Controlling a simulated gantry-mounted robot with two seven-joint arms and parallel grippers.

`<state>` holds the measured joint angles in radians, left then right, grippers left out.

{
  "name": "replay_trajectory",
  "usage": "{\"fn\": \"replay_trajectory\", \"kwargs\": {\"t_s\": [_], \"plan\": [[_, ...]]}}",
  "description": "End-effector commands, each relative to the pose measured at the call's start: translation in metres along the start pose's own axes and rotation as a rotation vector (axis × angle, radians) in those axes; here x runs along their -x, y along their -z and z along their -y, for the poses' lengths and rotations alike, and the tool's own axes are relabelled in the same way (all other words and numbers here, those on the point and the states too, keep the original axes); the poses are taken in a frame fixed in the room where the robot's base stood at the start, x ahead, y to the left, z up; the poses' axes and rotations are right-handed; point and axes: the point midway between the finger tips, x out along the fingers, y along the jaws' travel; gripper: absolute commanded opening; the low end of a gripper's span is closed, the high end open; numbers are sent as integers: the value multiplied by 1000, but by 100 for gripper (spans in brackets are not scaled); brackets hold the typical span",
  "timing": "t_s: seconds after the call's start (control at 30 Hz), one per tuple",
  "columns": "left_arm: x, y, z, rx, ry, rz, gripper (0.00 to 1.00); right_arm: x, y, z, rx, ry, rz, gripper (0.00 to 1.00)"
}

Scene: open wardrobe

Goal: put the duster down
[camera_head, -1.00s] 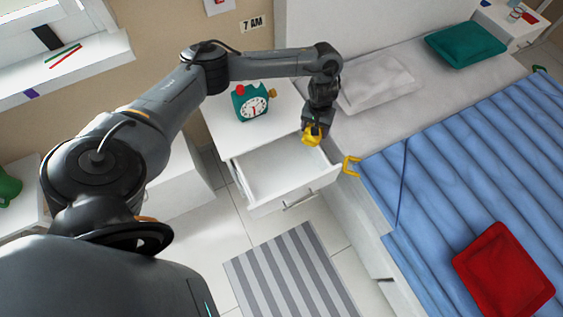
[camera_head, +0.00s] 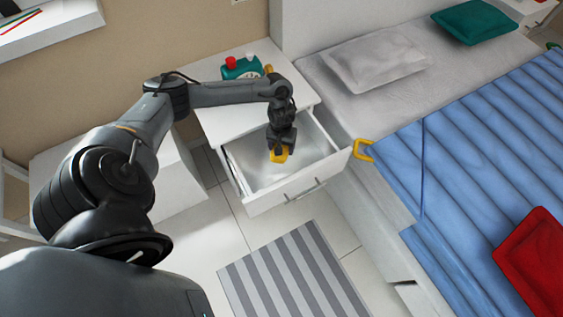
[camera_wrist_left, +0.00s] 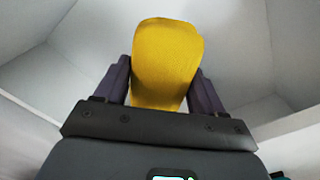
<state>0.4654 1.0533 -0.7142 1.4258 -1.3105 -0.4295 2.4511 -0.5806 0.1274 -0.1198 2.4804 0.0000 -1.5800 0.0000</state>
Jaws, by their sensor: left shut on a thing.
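The yellow duster (camera_head: 279,156) is in my left gripper (camera_head: 281,145), which points down into the open drawer (camera_head: 318,171) of the white nightstand. In the left wrist view the duster (camera_wrist_left: 167,62) stands between the two dark fingers of my left gripper (camera_wrist_left: 165,92), which is shut on it. The pale drawer walls show around it. I cannot tell whether the duster touches the drawer floor. My right gripper is not in view.
A striped rug (camera_head: 292,272) lies on the floor in front of the drawer.

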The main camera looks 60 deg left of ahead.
Motion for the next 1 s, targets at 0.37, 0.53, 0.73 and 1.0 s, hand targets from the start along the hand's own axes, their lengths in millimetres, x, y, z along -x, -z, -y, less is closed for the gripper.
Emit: {"fn": "replay_trajectory", "kwargs": {"t_s": [0.37, 0.53, 0.73, 1.0], "plan": [[-50, 0, 0, 1, -1, -1, 39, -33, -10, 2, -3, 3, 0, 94], [-67, 0, 0, -1, 0, 0, 39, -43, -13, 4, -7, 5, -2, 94], [-86, 0, -1, 1, -1, -1, 39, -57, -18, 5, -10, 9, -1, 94], [-85, 0, 0, 0, -1, -1, 39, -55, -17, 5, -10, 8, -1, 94]]}}
